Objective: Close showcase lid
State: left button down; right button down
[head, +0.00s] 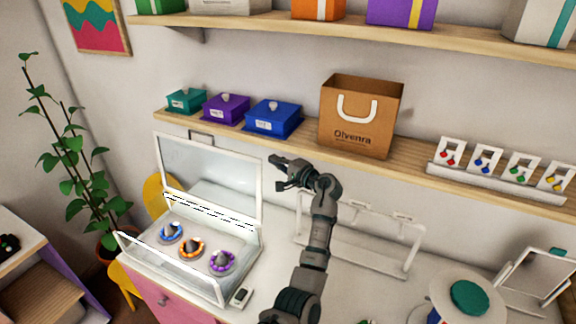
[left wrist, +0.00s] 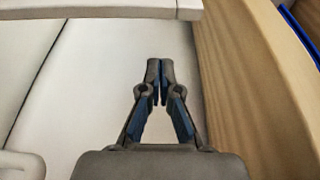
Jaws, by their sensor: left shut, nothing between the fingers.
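The showcase (head: 215,282) stands on the white counter at the left, with several beaded rings or bracelets inside. Its glass lid (head: 212,172) stands open and upright, hinged along the back, with a white frame. My left gripper (head: 276,172) is just right of the lid's upper right corner in the head view; I cannot tell if it touches. In the left wrist view the fingertips (left wrist: 160,68) are together with nothing between them, and a white edge (left wrist: 100,9) lies across the top. My right gripper is not in view.
A wooden shelf (head: 410,166) runs behind, holding lidded boxes (head: 273,118), a paper bag (head: 358,120) and earring cards (head: 485,160). A white rack (head: 365,250) stands right of my arm. A round stand (head: 468,298) and a mirror (head: 535,275) are at the right.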

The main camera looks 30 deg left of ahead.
pick_arm(q)
jog(key=s, duration=0.2)
jog(key=s+p, duration=0.1)
jog(key=s, duration=0.1)
jog(key=shift+d+r, duration=0.1)
jog(key=shift+r, duration=0.2)
